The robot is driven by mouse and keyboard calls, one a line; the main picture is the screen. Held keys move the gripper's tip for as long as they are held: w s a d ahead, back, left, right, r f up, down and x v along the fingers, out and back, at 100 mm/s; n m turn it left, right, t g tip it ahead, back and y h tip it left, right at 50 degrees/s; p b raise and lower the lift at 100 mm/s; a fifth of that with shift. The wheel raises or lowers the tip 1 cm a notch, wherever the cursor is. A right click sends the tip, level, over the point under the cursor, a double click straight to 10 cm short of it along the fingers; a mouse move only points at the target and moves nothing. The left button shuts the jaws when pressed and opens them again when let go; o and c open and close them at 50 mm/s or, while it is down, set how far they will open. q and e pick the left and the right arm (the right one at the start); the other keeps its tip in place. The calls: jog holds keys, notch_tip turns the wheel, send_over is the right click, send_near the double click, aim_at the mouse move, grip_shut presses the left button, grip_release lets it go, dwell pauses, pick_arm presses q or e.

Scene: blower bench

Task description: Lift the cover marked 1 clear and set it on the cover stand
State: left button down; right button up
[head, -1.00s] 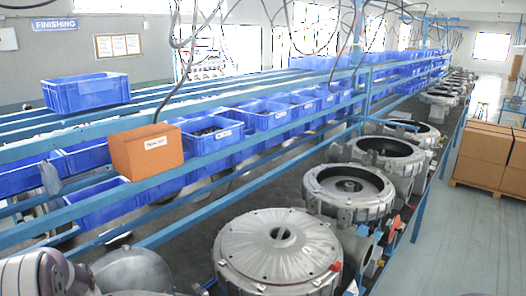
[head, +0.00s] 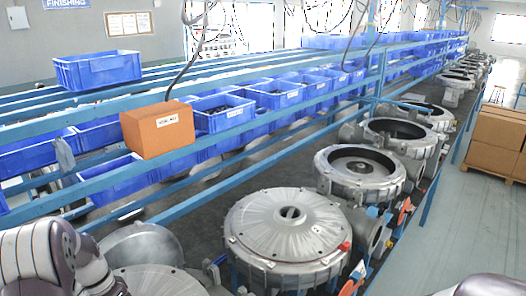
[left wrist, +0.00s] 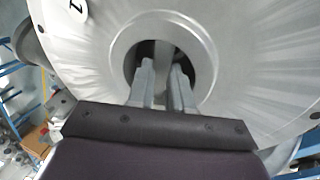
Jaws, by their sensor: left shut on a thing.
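The cover marked 1 (left wrist: 240,60) fills the left wrist view as a pale metal disc with a raised ring around a central hole; its round label with the 1 sits at the upper left. My left gripper (left wrist: 163,76) has its fingers in that hole, shut on a narrow bar across it. I cannot pick out the cover stand. My right gripper is not visible.
A closed blower (head: 288,228) with a silver cover stands nearby, with an open blower housing (head: 358,172) and several more behind it. A grey dome (head: 140,245) is near my left arm. An orange box (head: 157,130) and blue bins (head: 222,113) line the racks.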

pick_arm(q)
jog(key=shift+d+r, duration=0.1)
jog(key=shift+r, duration=0.1)
jog(key=shift+f, duration=0.15)
dwell(0.4)
dwell(0.3)
jog(key=c, duration=1)
grip_release()
jog(key=shift+o, duration=0.2)
jog(key=shift+s, duration=0.1)
jog(key=shift+s+d, duration=0.1)
